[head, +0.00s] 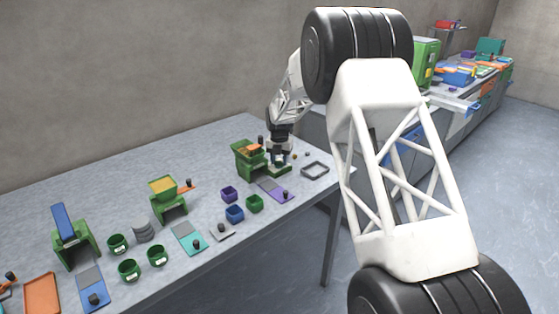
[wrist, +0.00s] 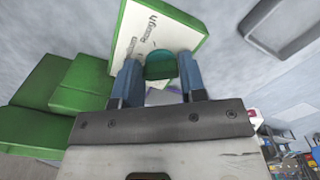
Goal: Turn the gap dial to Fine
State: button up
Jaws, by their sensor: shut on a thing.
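The gap dial is a dark green-teal knob (wrist: 160,68) on a white plate (wrist: 178,32) with a green edge in the wrist view. "Rough" is legible on the plate, and a partly covered word lies to its left. I cannot see the word Fine. A thin dark line lies between the knob and "Rough"; part of the knob is hidden. My gripper (wrist: 158,66) has its blue fingers on both sides of the knob, shut on it. In the head view my gripper (head: 279,160) is low at the right side of a green mill (head: 243,164).
Green mill blocks (wrist: 75,85) stand left of my fingers in the wrist view. A grey square frame (head: 315,170) lies to the right. A purple-ended tray (head: 281,196) and small purple, blue and green cups lie in front. Other green stands are farther left.

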jog(key=o, duration=0.9)
jog(key=shift+r, duration=0.15)
jog(key=shift+r, duration=3.75)
